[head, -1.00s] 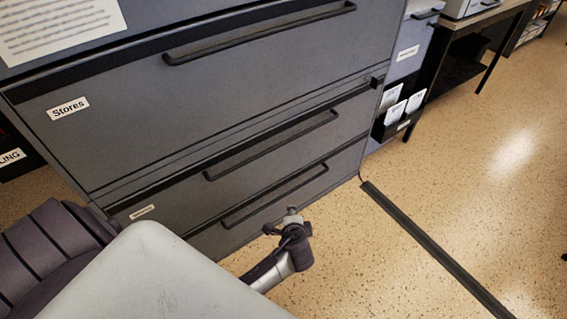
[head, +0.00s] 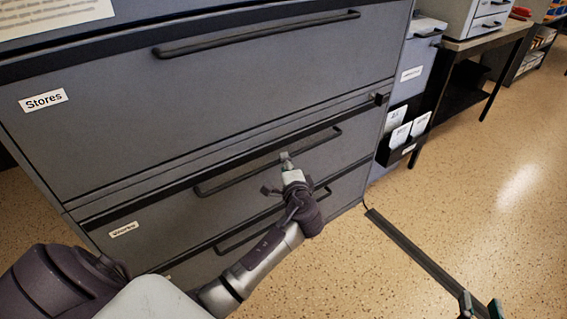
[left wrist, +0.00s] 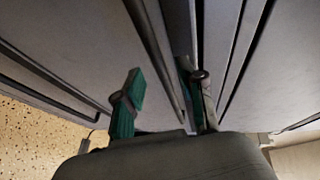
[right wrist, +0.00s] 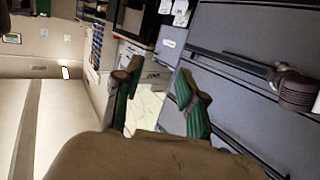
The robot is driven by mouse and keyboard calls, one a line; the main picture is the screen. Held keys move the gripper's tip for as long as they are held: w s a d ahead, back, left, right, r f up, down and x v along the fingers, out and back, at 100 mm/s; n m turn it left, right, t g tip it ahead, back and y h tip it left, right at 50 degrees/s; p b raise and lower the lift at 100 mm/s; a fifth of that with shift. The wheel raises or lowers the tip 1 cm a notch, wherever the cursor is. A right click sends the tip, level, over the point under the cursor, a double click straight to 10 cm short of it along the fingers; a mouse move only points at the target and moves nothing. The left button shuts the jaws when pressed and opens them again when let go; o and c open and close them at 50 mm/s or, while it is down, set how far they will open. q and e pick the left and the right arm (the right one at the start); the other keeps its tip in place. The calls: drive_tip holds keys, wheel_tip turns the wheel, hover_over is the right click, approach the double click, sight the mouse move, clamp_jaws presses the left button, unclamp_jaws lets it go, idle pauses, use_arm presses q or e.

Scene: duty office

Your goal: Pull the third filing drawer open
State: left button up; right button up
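The grey filing cabinet fills the left of the head view. Its third drawer (head: 170,215), with a small white label, is below the one labelled Stores and looks shut. The drawer's dark bar handle (head: 237,178) runs across its upper front. My left gripper (head: 277,175) is at the right part of this handle. In the left wrist view its fingers (left wrist: 167,98) are apart, with a dark bar (left wrist: 160,55) between them; contact cannot be told. My right gripper (head: 480,307) is at the bottom right, away from the cabinet; its fingers (right wrist: 158,100) are apart and empty in the right wrist view.
The Stores drawer (head: 240,90) is above and another drawer handle (head: 240,235) is below. A leaflet holder (head: 405,138) and a table (head: 485,40) stand right of the cabinet. A dark floor strip (head: 425,260) crosses the open speckled floor.

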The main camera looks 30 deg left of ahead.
use_arm(q)
drive_tip(key=shift+b+x, duration=0.3)
drive_tip(key=shift+x, duration=1.5)
use_arm(e)
drive_tip(key=shift+w+a+r+t, duration=0.15)
drive_tip(key=shift+r+t, duration=0.3)
drive_tip(key=shift+r, duration=0.2)
drive_tip(key=shift+w+a+r+t, duration=0.1)
drive_tip(key=shift+r+t, duration=0.3)
drive_tip(key=shift+r, duration=0.25)
drive_tip(key=shift+w+a+r+t, duration=0.15)
drive_tip(key=shift+r+t, duration=0.3)
drive_tip(key=shift+r, duration=0.2)
use_arm(q)
clamp_jaws()
